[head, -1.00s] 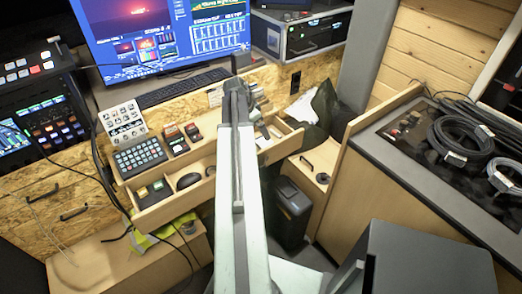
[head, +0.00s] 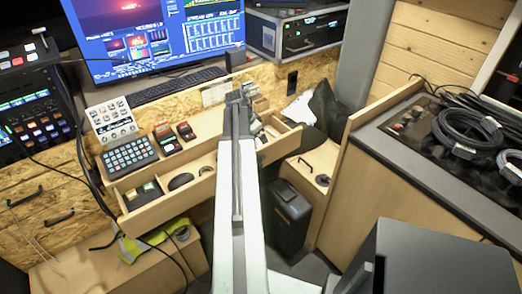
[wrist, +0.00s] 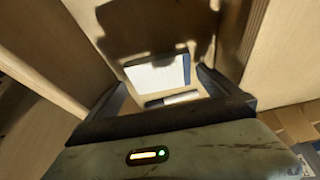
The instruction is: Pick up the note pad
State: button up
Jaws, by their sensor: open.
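A white note pad with a dark blue edge (wrist: 158,74) lies flat on the wooden bottom of the open drawer (head: 147,222) in the wrist view. A dark marker with a pale section (wrist: 172,99) lies just in front of it. My gripper (wrist: 162,92) is open and empty, its dark fingers to the left and right of the marker and the near part of the pad. No contact shows, and I cannot tell the exact height. In the head view my gripper (head: 236,92) is over the drawer, and my arm hides much of the drawer there.
Drawer walls stand close on both sides of my gripper. A keypad (head: 130,154) and a white control panel (head: 112,120) stand on the desk at left. A monitor (head: 150,40) is behind. A black bin (head: 290,218) stands below the drawer at right.

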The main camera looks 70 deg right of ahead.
jog(key=shift+b+x, duration=0.3)
jog(key=shift+x, duration=0.7)
jog(key=shift+r, duration=0.15)
jog(key=c, duration=1.2)
jog(key=shift+o, duration=0.2)
jog(key=shift+r+p, duration=0.1)
jog(key=shift+p, duration=0.2)
